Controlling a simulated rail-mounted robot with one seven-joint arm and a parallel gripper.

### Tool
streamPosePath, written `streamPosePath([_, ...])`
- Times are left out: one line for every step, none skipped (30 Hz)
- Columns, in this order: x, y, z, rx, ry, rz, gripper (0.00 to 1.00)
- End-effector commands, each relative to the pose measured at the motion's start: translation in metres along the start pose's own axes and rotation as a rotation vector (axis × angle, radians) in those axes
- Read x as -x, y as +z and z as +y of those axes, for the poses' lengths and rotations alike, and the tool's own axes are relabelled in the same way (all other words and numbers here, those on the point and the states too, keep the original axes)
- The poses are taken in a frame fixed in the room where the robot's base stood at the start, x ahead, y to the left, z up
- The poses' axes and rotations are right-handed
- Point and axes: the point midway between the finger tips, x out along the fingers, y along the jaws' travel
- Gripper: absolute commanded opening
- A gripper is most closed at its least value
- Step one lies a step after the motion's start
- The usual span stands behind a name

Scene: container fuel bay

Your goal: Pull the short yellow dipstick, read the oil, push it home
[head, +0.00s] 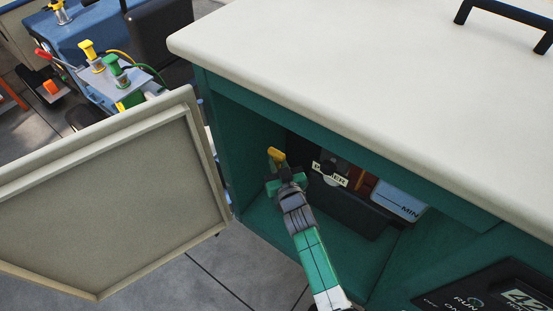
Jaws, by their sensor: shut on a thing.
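A yellow handle, the top of the short dipstick (277,156), shows inside the open teal cabinet, at its left side. My gripper (279,175) is at this handle and shut on it. The arm reaches in from below. The dipstick's rod and any oil mark on it are hidden behind the gripper, so I cannot tell how far out it is.
The cabinet door (110,205) stands open to the left. The pale worktop (370,80) overhangs the opening. Inside are a dark engine block with a partly covered label (330,174) and a reservoir marked MIN (398,201). More yellow and green handles (111,64) stand on a machine at upper left.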

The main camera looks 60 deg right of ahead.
Motion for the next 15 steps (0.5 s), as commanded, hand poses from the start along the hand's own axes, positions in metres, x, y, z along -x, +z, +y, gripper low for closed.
streamPosePath([0.0,0.003,0.0,0.0,0.0,0.0,0.0])
streamPosePath([0.0,0.004,0.0,0.0,0.0,0.0,0.0])
streamPosePath([0.0,0.006,0.0,0.0,0.0,0.0,0.0])
streamPosePath([0.0,0.007,0.0,0.0,0.0,0.0,0.0])
streamPosePath([0.0,0.008,0.0,0.0,0.0,0.0,0.0])
streamPosePath([0.0,0.009,0.0,0.0,0.0,0.0,0.0])
streamPosePath([0.0,0.011,0.0,0.0,0.0,0.0,0.0])
streamPosePath([0.0,0.012,0.0,0.0,0.0,0.0,0.0])
streamPosePath([0.0,0.013,0.0,0.0,0.0,0.0,0.0])
streamPosePath([0.0,0.014,0.0,0.0,0.0,0.0,0.0])
streamPosePath([0.0,0.015,0.0,0.0,0.0,0.0,0.0])
streamPosePath([0.0,0.017,0.0,0.0,0.0,0.0,0.0])
streamPosePath([0.0,0.018,0.0,0.0,0.0,0.0,0.0])
streamPosePath([0.0,0.019,0.0,0.0,0.0,0.0,0.0])
streamPosePath([0.0,0.02,0.0,0.0,0.0,0.0,0.0])
